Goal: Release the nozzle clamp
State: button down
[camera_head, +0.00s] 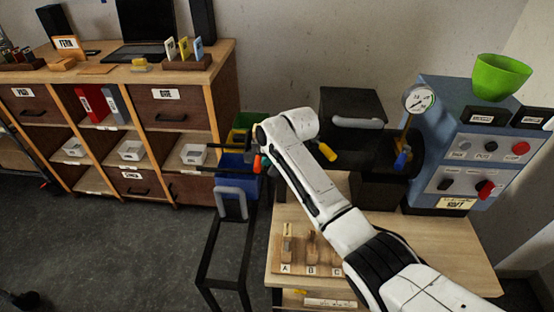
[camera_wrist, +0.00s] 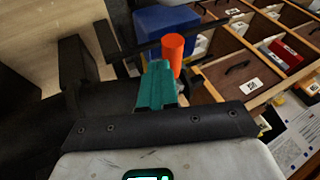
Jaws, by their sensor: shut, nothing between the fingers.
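My gripper shows in the wrist view with teal fingers (camera_wrist: 157,78) shut together in front of its dark palm. An orange-red cylindrical handle (camera_wrist: 173,52) stands right at the fingertips; it is not held, and I cannot tell whether they touch. In the head view an orange tip (camera_head: 257,164) shows beside my white wrist, which hides the fingers. A yellow handle (camera_head: 327,152) and a blue handle (camera_head: 402,160) sit on the dark part of the machine at right. None of these is labelled, so I cannot tell which is the nozzle clamp.
The blue machine (camera_head: 440,150) carries a gauge (camera_head: 418,99), knobs and a green hopper (camera_head: 500,76). A black box with a grey handle (camera_head: 357,123) stands beside it. Dark bars jut left near my wrist. A blue bin (camera_head: 236,185) and shelf unit (camera_head: 165,125) are left; floor is open there.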

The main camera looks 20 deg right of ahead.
aim_at(255, 165)
jog(key=a+m+h, duration=0.1)
jog(key=a+m, duration=0.1)
jog(key=shift+w+a+f+m+h, duration=0.1)
jog(key=shift+a+m+h, duration=0.05)
jog(key=shift+m+h, duration=0.15)
jog(key=shift+w+a+m+h, duration=0.15)
jog(key=shift+a+m+h, duration=0.3)
jog(key=shift+m, duration=0.25)
jog(key=shift+w+a+m+b, duration=0.2)
jog(key=shift+a+m+b, duration=0.15)
jog(key=shift+m, duration=0.15)
jog(key=shift+w+a, duration=0.25)
jog(key=shift+a, duration=0.05)
jog(key=shift+t, duration=0.3)
